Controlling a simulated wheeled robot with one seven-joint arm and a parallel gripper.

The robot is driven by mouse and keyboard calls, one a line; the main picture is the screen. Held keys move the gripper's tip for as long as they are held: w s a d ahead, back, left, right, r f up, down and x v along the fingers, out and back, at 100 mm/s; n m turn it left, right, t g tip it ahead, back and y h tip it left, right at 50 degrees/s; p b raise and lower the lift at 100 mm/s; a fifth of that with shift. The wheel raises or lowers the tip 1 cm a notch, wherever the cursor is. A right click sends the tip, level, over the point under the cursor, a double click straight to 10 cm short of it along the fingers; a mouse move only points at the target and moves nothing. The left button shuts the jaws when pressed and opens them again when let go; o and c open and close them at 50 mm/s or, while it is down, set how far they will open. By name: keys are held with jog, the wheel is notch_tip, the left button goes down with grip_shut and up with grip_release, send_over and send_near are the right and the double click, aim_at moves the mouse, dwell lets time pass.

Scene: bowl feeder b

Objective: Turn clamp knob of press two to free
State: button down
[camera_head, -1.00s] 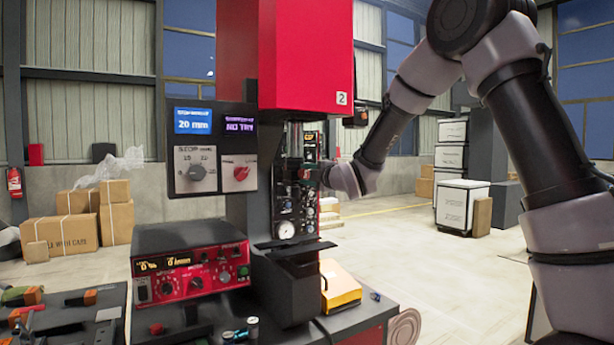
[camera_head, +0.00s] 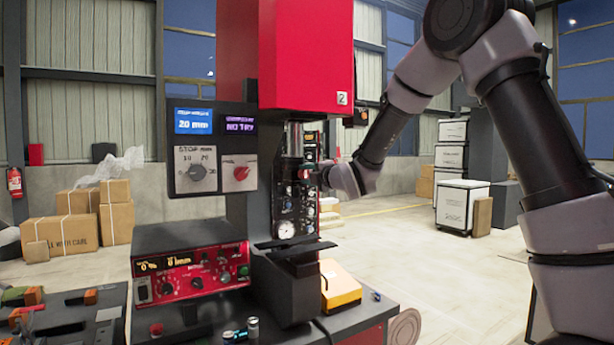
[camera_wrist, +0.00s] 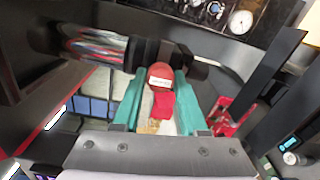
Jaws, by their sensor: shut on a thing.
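Press two (camera_head: 305,55) is the red machine marked with a 2, standing in the middle of the head view. My gripper (camera_wrist: 158,98) reaches the press's column from the right. In the wrist view its teal fingers stand on both sides of a red knob (camera_wrist: 160,76) with a white label, and are shut on it. The knob sits at the end of a dark shaft beside the press's shiny ram (camera_wrist: 97,46). In the head view my wrist hides most of the fingers and the knob. I cannot read the knob's turn angle.
A control panel (camera_head: 212,108) left of the column has a stop dial and another red knob (camera_head: 241,173); its screen reads 20 mm. A red control box (camera_head: 190,272) and a yellow box (camera_head: 340,288) stand on the bench.

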jog(key=shift+c, duration=2.2)
grip_release()
jog(key=v, duration=1)
jog(key=shift+s+d, duration=0.2)
jog(key=shift+s, duration=0.15)
